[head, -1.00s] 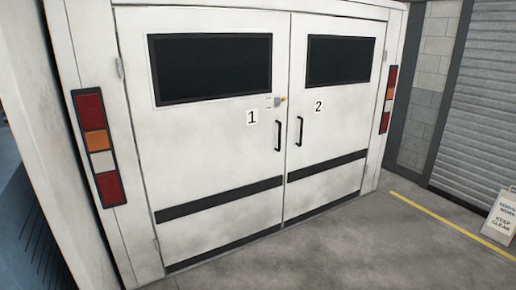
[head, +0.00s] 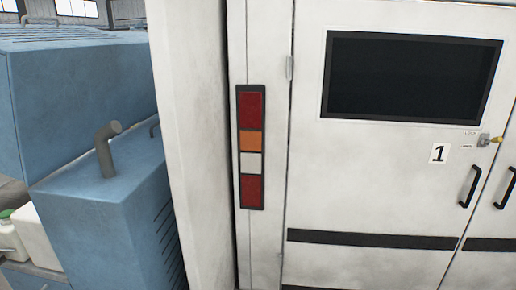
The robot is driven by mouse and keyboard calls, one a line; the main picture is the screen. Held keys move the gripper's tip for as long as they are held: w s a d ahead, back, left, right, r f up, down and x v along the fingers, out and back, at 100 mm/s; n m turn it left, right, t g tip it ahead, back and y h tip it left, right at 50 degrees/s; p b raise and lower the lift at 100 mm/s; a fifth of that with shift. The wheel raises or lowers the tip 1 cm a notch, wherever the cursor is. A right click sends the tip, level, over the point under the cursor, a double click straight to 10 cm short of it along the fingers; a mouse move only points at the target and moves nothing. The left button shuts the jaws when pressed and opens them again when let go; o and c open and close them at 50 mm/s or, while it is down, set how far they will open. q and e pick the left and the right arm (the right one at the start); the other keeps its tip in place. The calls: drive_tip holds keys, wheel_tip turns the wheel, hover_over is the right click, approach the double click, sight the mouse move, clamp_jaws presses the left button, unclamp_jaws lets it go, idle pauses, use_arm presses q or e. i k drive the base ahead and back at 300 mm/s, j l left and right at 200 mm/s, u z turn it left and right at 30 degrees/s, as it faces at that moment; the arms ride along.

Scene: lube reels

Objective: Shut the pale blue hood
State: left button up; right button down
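A pale blue hood-like panel (head: 85,95) shows at the upper left of the head view, beyond the corner of the white vehicle. A lower blue box (head: 115,215) with side louvres and a bent grey exhaust pipe (head: 104,150) stands in front of it. I cannot tell from here which blue part is the hood or whether it is open, as the vehicle's corner hides the right side. Neither of my grippers is in view.
The white vehicle's rear (head: 375,180) fills the right side, with door 1, a dark window and a tail light strip (head: 251,147). Its corner edge (head: 190,150) is close. White containers (head: 30,238) stand at the lower left.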

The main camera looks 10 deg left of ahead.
sight(60, 85)
drive_tip(key=i+j+u, duration=0.1)
drive_tip(key=i+u, duration=0.15)
drive_tip(key=u, duration=0.2)
drive_tip(key=i+u, duration=0.25)
drive_tip(key=u, duration=0.15)
drive_tip(key=i+l+u, duration=0.1)
drive_tip(key=i+u, duration=0.15)
drive_tip(key=u, duration=0.2)
drive_tip(key=i+l+u, duration=0.15)
drive_tip(key=u, duration=0.25)
drive_tip(key=k+j, duration=0.2)
drive_tip(key=j, duration=0.15)
